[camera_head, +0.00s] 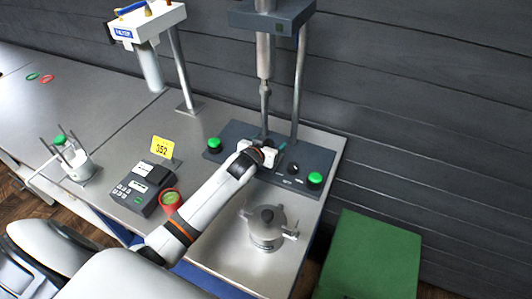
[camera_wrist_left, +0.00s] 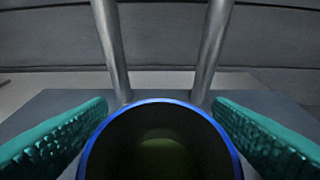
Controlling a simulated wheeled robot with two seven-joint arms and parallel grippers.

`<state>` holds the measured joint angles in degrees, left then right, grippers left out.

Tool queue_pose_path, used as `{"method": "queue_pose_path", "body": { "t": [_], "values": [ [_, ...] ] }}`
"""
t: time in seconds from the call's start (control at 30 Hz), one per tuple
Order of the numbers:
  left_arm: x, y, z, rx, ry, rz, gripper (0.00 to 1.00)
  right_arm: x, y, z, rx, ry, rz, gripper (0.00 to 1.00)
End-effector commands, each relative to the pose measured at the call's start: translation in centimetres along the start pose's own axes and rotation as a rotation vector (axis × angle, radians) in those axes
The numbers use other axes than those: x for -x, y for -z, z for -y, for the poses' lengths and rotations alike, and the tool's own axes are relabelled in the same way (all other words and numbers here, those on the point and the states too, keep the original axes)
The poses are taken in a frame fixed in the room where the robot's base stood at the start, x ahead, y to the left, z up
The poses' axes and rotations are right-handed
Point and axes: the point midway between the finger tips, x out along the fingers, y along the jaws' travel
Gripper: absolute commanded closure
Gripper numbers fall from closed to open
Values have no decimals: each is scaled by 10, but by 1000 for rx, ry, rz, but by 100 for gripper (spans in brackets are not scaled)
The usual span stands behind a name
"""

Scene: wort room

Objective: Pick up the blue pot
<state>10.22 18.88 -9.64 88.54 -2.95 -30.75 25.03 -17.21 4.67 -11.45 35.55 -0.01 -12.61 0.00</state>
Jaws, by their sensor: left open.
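The blue pot (camera_wrist_left: 160,150) fills the lower middle of the left wrist view; I see its bright blue round rim and dark inside. My left gripper (camera_wrist_left: 160,108) is open, with a teal pad on each side of the pot and a narrow gap seeming to show at each. In the head view my left gripper (camera_head: 275,151) is over the dark base of the stirrer stand, and the hand hides the pot there. My right gripper is in neither view.
The stirrer stand (camera_head: 298,85) rises just behind the gripper, its two metal rods close beyond the pot. A lidded metal vessel (camera_head: 266,236) stands at the front right. A red-rimmed cup (camera_head: 171,199) and dark device (camera_head: 143,188) are left of my arm. A green box (camera_head: 370,255) is right.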

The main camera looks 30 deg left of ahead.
Motion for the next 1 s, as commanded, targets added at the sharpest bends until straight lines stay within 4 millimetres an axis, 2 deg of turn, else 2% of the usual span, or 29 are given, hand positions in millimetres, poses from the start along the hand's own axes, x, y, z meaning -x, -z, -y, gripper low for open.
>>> {"method": "queue_pose_path", "body": {
  "t": [0.17,0.47,0.77,1.0],
  "values": [
    [0,0,0,0,0,1,26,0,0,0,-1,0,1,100],
    [0,0,0,1,0,1,75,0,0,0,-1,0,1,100],
    [2,-6,0,1,1,5,76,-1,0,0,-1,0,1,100],
    [18,-46,0,0,0,10,76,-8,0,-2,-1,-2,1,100]
  ]
}}
